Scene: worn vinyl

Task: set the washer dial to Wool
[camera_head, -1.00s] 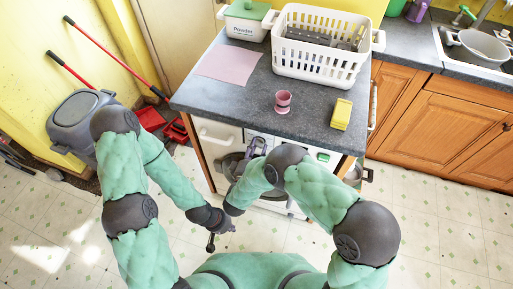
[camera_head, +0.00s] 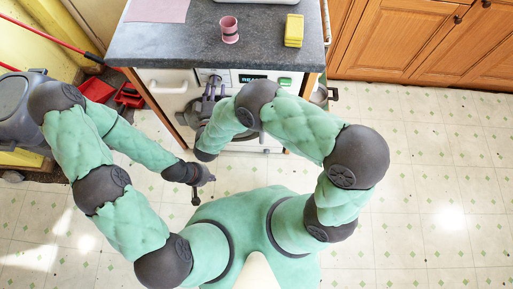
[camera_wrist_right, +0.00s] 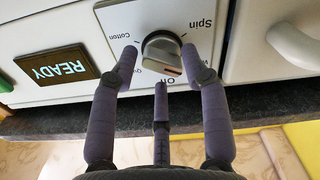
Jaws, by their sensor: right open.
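The washer (camera_head: 169,88) stands under the grey counter. In the right wrist view its round grey dial (camera_wrist_right: 163,46) sits on a white panel, seen upside down. Cotton, Spin and Off labels show around it; other labels are partly hidden. In the head view my right gripper (camera_head: 210,92) is at the washer front and hides the dial. My left gripper (camera_head: 203,178) hangs low over the floor, away from the washer.
A display reading READY (camera_wrist_right: 56,65) and a green button (camera_head: 284,81) are beside the dial. A white drawer handle (camera_wrist_right: 296,45) is on its other side. A pink cup (camera_head: 229,30) and yellow sponge (camera_head: 294,30) stand on the counter (camera_head: 180,45) above. Floor at right is clear.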

